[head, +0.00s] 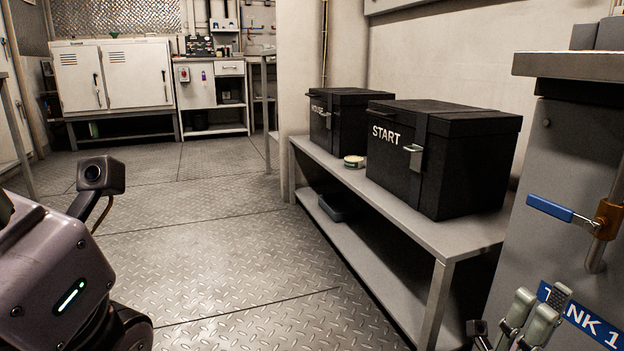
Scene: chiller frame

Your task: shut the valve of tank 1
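The valve of tank 1 is at the right edge of the head view. Its blue lever (550,208) points left, roughly across the upright pipe (598,250). The lever joins a brass valve body (607,218). Below it, a blue label (590,322) reading "TANK 1" is partly covered by my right gripper (539,304). That gripper is at the bottom right, below the lever and apart from it. Its grey fingers look spread, with nothing seen between them. My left arm shows at the lower left, but its gripper is out of view.
A grey bench (450,235) stands left of the tank cabinet (545,160). It holds a black START box (465,165), another black box (345,115) and a small round tin (354,162). The metal floor (210,240) is clear. White cabinets (110,78) stand at the back.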

